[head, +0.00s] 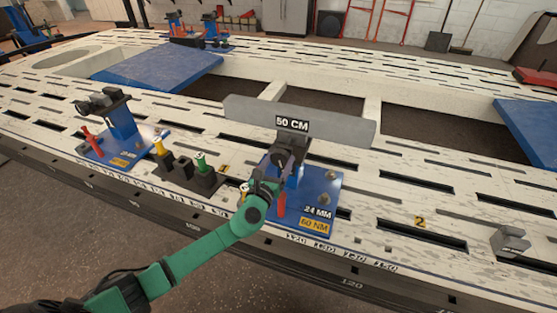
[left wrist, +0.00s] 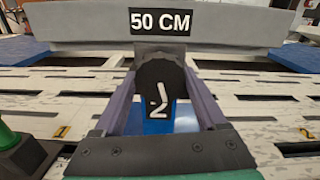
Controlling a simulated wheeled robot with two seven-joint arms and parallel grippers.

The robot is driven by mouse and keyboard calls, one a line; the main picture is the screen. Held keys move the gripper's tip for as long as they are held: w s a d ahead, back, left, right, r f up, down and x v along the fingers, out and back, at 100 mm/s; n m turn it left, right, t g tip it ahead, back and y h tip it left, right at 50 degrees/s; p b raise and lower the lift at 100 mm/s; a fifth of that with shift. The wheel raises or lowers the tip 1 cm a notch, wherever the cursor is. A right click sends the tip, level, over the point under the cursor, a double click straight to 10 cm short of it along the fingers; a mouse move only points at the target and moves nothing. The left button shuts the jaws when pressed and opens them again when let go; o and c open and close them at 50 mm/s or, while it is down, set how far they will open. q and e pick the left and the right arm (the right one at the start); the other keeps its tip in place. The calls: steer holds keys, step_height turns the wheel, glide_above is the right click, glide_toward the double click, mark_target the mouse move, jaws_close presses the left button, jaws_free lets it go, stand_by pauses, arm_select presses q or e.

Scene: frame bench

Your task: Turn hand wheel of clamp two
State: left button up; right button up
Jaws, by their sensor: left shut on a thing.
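The clamp (head: 320,185) stands on a blue base plate with labels reading 24 MM and 60 NM. Its black round hand wheel (left wrist: 158,85) faces me in the left wrist view, with a white mark that looks like a tilted 2 and a line. My left gripper (left wrist: 158,92) is shut on the hand wheel, one purple finger on each side. In the head view my left gripper (head: 282,165) hides part of the wheel and clamp body. A grey beam (head: 345,122) marked 50 CM lies at the clamp's top. My right gripper is not in view.
Another blue clamp (head: 122,122) stands to the left. Between them is a black holder (head: 190,178) with yellow and green handled tools. A red-handled piece (head: 281,204) stands close beside my gripper. A grey block (head: 510,241) lies at right. The slotted bench between is mostly clear.

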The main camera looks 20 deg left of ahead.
arm_select(q)
steer(key=shift+f, duration=0.2)
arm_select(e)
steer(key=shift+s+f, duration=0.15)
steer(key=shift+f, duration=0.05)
arm_select(q)
steer(key=o, duration=1.3)
steer(key=shift+r, duration=0.1)
steer(key=shift+s, duration=0.15)
steer(key=s, duration=0.4)
steer(key=s+p, duration=0.1)
steer(key=s, duration=0.4)
steer(key=s+a, duration=0.1)
steer(key=s, duration=0.4)
steer(key=shift+s+p, duration=0.15)
steer(key=shift+p, duration=0.15)
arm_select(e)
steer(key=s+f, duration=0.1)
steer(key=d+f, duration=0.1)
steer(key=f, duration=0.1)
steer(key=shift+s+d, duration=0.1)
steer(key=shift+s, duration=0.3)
